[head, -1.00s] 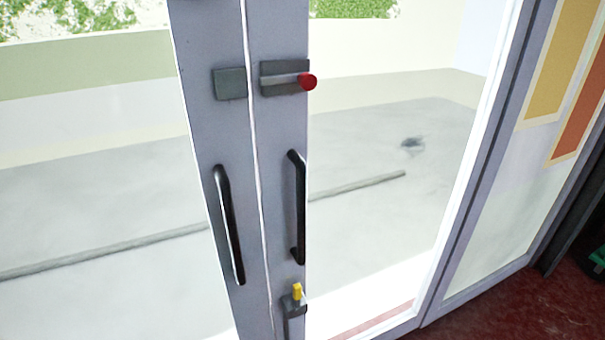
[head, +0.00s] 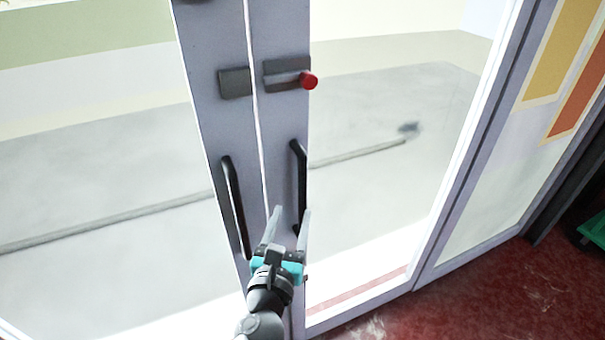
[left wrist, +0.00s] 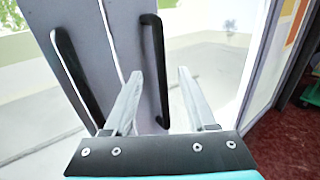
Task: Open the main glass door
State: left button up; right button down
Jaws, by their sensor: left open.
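The main glass door is a pair of leaves with grey frames that meet at a narrow bright seam. The left leaf (head: 205,95) has a black bar handle (head: 233,205). In the left wrist view, the right handle (left wrist: 155,60) stands between and beyond the two fingers (left wrist: 160,90). I cannot tell whether they touch it. My right gripper is not seen.
A fixed glass side panel (head: 490,195) with yellow and orange posters stands to the right. The red floor (head: 470,300) is clear in front of it. A green object (head: 594,230) lies at the far right edge.

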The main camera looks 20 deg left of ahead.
aim_at(302, 181)
pick_arm(q)
jog(key=w, duration=0.4)
jog(key=w+a, duration=0.1)
jog(key=w, duration=0.3)
jog(key=w+a, duration=0.1)
jog(key=w, duration=0.3)
jog(key=shift+w+a, duration=0.1)
jog(key=shift+w, duration=0.2)
grip_shut()
dwell(1.0)
